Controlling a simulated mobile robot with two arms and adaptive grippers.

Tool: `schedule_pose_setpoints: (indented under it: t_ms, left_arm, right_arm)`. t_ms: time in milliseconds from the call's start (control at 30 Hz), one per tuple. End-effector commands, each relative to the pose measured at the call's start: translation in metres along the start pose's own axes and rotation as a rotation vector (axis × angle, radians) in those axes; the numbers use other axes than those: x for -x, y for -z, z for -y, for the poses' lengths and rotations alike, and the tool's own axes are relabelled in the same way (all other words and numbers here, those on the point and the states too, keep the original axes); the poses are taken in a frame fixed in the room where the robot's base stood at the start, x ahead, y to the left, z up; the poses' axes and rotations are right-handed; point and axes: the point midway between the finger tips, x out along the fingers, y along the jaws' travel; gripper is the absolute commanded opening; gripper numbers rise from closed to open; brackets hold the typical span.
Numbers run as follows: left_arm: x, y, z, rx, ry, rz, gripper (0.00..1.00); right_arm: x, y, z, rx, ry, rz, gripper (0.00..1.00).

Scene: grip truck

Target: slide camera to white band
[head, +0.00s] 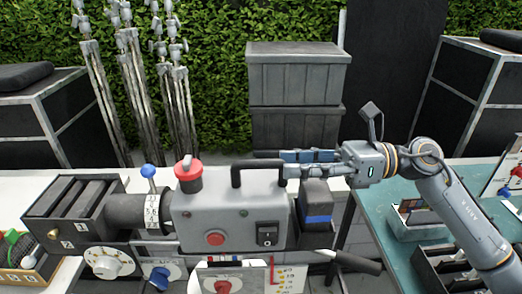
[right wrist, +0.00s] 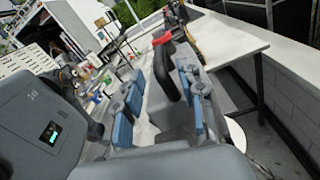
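The camera (head: 230,217) is a grey box with a black top handle (head: 258,166), a dark lens barrel and a slatted box at its left end. My right gripper (head: 284,163) reaches in from the right at handle height, over the camera's right end. In the right wrist view its blue-padded fingers (right wrist: 157,103) are apart, with the black handle (right wrist: 164,68) showing between and beyond them. I cannot tell whether they touch it. A white numbered ring (head: 152,211) is on the lens; I cannot tell any other white band. My left gripper is not in view.
A red-topped knob (head: 188,175) and a blue-topped lever (head: 149,172) stand up from the camera. A dark block with a blue stripe (head: 318,218) is at its right end. Dials and a panel lie in front. A teal table (head: 380,238) with trays stands right.

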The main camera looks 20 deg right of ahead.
Motion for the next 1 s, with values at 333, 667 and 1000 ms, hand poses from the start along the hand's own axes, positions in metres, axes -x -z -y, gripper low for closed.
schedule_pose_setpoints:
  t_ms: [333,667,1000]
  left_arm:
    - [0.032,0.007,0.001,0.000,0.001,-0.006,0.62]
    - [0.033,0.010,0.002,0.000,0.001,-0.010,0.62]
    - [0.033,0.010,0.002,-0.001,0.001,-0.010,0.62]
  right_arm:
    - [-0.055,-0.003,-0.001,0.000,-0.002,0.002,0.39]
    - [-0.063,0.000,0.000,-0.001,0.000,0.002,0.39]
    - [-0.063,0.000,0.000,-0.001,0.000,0.001,0.00]
